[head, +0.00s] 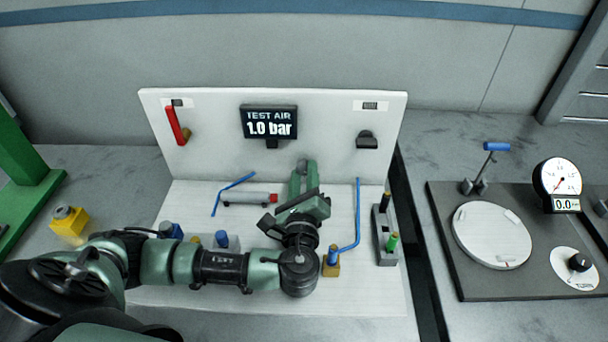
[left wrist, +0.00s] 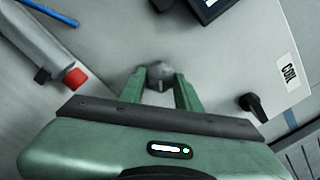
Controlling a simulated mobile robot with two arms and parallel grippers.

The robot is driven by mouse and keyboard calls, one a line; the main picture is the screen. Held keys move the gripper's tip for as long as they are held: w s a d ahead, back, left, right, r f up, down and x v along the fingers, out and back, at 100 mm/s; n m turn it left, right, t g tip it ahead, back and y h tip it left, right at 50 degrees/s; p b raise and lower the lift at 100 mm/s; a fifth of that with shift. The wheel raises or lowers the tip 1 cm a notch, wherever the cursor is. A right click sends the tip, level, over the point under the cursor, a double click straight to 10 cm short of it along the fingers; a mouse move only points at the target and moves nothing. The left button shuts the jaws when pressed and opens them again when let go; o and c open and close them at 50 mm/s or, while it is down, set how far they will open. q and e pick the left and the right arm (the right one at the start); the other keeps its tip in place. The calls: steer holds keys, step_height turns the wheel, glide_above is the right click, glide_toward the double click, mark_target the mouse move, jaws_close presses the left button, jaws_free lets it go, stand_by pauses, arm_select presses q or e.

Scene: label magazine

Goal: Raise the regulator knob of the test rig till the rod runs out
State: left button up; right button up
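The test rig has a white back panel (head: 215,120) and a white base plate. Its display (head: 269,122) reads "TEST AIR 1.0 bar". In the left wrist view a round grey knob (left wrist: 160,77), seemingly the regulator knob, sits between the fingertips of my left gripper (left wrist: 162,82). The fingers appear shut on its sides. In the head view my left gripper (head: 303,170) reaches the panel below the display and hides the knob. A grey cylinder (head: 243,198) with a red end (head: 273,198) lies left of the gripper; its red end (left wrist: 75,78) is close to the body. My right gripper is out of view.
A red lever (head: 175,125) and a black knob (head: 367,140) are on the panel. Blue tubes (head: 358,215) run over the base plate. A grey holder (head: 381,240) with a green peg stands at right. A dark board with a gauge (head: 558,178) lies farther right.

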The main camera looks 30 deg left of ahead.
arm_select(q)
jaws_close()
steer(key=shift+r+p, duration=0.15)
steer(key=shift+p, duration=0.3)
steer(key=m+p, duration=0.2)
steer(key=p, duration=0.1)
steer(key=shift+m+p, duration=0.4)
steer(key=shift+m, duration=0.2)
steer(key=shift+f, duration=0.2)
